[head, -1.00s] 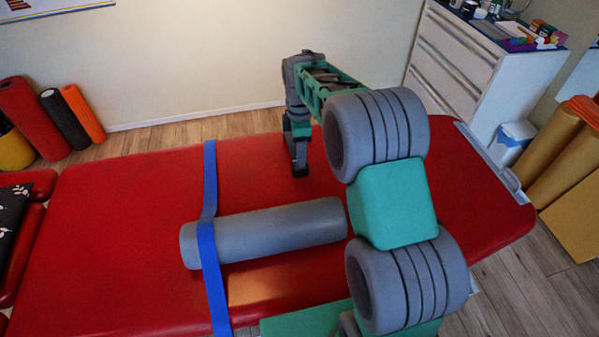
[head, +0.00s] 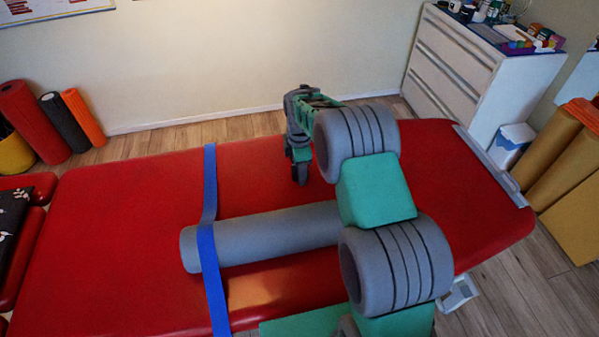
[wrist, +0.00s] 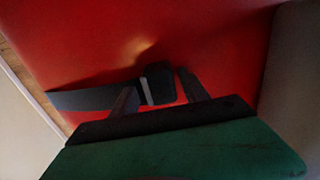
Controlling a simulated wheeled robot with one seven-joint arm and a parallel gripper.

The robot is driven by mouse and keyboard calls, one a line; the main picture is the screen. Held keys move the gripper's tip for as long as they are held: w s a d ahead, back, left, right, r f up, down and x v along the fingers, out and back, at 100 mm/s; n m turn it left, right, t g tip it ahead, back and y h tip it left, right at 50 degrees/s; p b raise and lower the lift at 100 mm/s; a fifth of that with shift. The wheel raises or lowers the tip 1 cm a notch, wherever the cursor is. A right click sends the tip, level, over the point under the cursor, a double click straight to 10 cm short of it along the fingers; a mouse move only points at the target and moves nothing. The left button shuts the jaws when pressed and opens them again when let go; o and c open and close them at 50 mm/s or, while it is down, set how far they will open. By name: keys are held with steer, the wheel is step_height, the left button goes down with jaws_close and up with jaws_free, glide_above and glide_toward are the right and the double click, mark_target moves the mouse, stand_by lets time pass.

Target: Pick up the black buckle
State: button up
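The black buckle (wrist: 159,84) lies on the red couch top in the wrist view, with a pale bar at its left side and a dark flat strap (wrist: 92,98) running left from it. My gripper (wrist: 158,84) is open, one finger to each side of the buckle, with a visible gap on the right. I cannot tell whether the fingers are level with it or still above. In the head view my gripper (head: 301,178) points down at the couch's far half. The buckle cannot be made out there.
The red couch (head: 110,240) carries a grey roller (head: 270,235) nearer to me than the gripper. A blue strap (head: 209,185) crosses the couch to the left. A white drawer unit (head: 470,70) stands behind at the right. The couch surface left of the blue strap is clear.

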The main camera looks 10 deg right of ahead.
jaws_close()
stand_by(0.3)
